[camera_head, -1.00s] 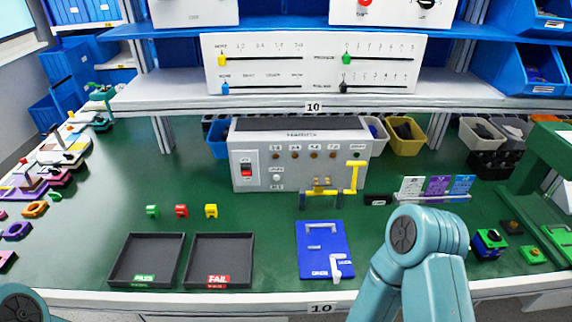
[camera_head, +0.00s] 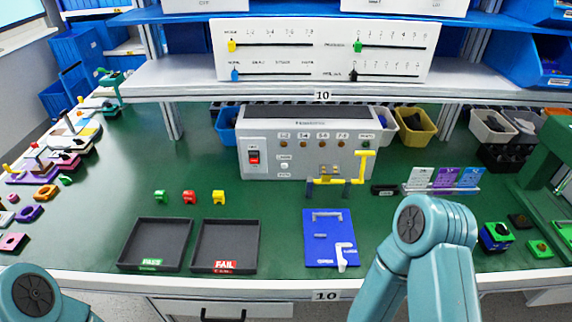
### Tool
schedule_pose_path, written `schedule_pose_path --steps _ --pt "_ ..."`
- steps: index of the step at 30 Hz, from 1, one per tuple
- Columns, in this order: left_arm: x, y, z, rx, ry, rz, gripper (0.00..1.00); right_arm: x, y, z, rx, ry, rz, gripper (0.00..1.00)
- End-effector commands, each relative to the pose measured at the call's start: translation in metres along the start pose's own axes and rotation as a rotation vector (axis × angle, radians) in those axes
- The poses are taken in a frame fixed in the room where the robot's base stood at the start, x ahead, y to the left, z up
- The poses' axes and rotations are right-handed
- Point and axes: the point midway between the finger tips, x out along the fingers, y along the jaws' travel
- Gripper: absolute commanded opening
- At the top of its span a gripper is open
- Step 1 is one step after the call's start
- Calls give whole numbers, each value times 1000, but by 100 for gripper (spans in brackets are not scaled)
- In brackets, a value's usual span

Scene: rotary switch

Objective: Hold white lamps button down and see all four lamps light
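A grey test box (camera_head: 305,141) stands at the middle back of the green bench, under the shelf. Its front has a red rocker switch (camera_head: 254,157) at the left and a row of small brown lamps (camera_head: 303,145), none visibly lit. A round white button (camera_head: 284,166) sits below the lamps at the left, under a small label; nothing touches it. A yellow clamp handle (camera_head: 363,166) stands at the box's right front. My arms show at the bottom left and bottom right, but neither gripper is in view.
Black PASS (camera_head: 135,265) and FAIL (camera_head: 199,267) trays lie at the front left. Green, red and yellow blocks (camera_head: 189,197) stand behind them. A blue plate (camera_head: 309,259) lies right of the trays. Coloured cards (camera_head: 444,178) stand at the right. The slider panel (camera_head: 320,52) is on the shelf.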

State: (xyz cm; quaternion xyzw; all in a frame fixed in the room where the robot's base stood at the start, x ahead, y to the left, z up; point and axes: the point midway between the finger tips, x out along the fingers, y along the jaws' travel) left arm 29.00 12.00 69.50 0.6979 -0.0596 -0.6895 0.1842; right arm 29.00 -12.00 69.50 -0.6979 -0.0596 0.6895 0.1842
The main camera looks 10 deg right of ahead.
Motion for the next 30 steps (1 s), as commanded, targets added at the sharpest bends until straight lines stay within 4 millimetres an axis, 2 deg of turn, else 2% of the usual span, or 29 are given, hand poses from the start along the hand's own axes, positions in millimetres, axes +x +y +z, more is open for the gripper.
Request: schedule_pose_path --steps 11,12,14,15,17,18,30 --pt "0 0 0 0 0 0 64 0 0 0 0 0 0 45" --pt "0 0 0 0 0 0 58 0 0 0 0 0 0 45" --pt "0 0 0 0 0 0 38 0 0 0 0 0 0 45" --pt "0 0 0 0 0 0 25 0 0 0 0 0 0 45" --pt "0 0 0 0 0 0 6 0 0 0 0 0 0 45" --pt "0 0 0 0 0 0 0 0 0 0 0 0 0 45" --pt "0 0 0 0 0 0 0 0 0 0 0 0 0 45"
